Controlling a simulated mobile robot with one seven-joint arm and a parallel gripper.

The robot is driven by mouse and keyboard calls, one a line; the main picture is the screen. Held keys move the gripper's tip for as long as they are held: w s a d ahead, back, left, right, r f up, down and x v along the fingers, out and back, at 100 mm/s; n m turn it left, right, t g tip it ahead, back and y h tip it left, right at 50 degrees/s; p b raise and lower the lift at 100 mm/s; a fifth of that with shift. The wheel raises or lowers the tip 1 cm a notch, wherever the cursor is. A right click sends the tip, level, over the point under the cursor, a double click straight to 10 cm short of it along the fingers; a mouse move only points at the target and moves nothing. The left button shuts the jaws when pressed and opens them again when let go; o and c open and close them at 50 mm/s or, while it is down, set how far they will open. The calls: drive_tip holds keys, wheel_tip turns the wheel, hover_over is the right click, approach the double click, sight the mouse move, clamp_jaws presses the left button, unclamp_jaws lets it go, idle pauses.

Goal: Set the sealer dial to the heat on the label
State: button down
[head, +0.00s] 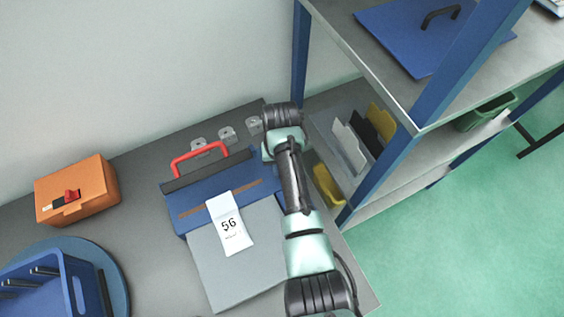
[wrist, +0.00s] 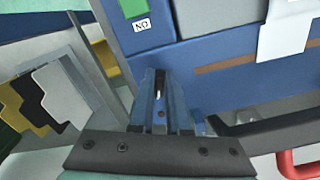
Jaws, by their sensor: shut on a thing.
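The heat sealer is blue (head: 185,208) with a red handle (head: 198,155) and a grey plate in front. A white label (head: 230,224) reading "56", with smaller unreadable print, lies across it. In the wrist view my gripper (wrist: 161,98) is at the end of the blue sealer body (wrist: 235,58). Its fingers are shut on a small dark part with a white mark, which looks like the sealer dial (wrist: 160,83). The dial's scale and setting are hidden by the fingers. In the head view my arm hides the dial and the gripper.
A green switch (wrist: 133,7) with a small inverted "ON" tag is near the gripper. Shelving with blue posts (head: 385,172) and upright yellow, black and white pieces stands close at right. An orange box (head: 77,188) and a blue crate (head: 40,290) are at left.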

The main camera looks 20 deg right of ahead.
drive_tip(key=shift+r, duration=0.1)
idle(0.4)
drive_tip(key=c, duration=0.9)
unclamp_jaws()
wheel_tip(320, 180, up, 13)
